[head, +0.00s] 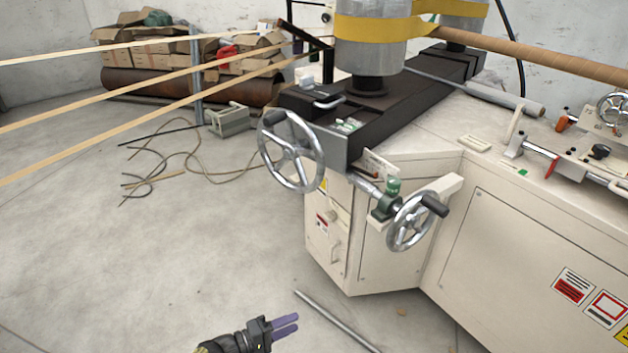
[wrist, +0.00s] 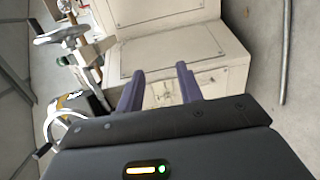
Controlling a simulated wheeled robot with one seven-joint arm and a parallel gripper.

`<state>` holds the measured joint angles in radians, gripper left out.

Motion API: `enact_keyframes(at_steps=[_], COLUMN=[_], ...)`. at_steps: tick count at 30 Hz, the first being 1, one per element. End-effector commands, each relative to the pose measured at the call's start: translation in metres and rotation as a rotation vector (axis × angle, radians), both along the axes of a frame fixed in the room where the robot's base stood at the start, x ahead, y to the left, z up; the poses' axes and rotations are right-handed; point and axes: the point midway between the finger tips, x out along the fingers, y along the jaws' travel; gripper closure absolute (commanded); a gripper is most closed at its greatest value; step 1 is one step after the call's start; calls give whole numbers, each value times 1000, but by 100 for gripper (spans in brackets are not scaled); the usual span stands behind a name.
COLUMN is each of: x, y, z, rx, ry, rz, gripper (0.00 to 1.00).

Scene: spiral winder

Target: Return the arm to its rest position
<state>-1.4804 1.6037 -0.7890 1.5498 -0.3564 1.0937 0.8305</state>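My gripper (head: 296,323) shows at the bottom of the head view, with its two purple fingers pointing right. It is above the floor, in front of the winder and left of a metal rod. In the wrist view my gripper (wrist: 160,72) has its fingers apart, with nothing held between them. The cream cabinet of the spiral winder (head: 395,240) stands beyond it, clear of the fingers. The cabinet also shows behind the fingers in the wrist view (wrist: 175,50). Most of my arm is out of view.
Two handwheels, one larger (head: 291,150) and one smaller (head: 410,222), stick out from the winder's near end. A metal rod (head: 335,320) lies on the floor. Paper strips (head: 130,90) cross the upper left. Cables (head: 165,165) lie on the floor. The left floor is mostly clear.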

Motion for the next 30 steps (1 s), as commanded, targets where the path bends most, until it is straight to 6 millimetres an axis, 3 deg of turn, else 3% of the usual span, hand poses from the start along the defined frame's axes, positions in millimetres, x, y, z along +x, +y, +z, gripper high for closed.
enact_keyframes(at_steps=[8,17,30], x=[2,-3,-26], y=[-31,-85,-140], z=[7,22,73], rx=[102,348,850], ry=[108,297,478], rz=[-129,-345,-523], gripper=[64,64,64])
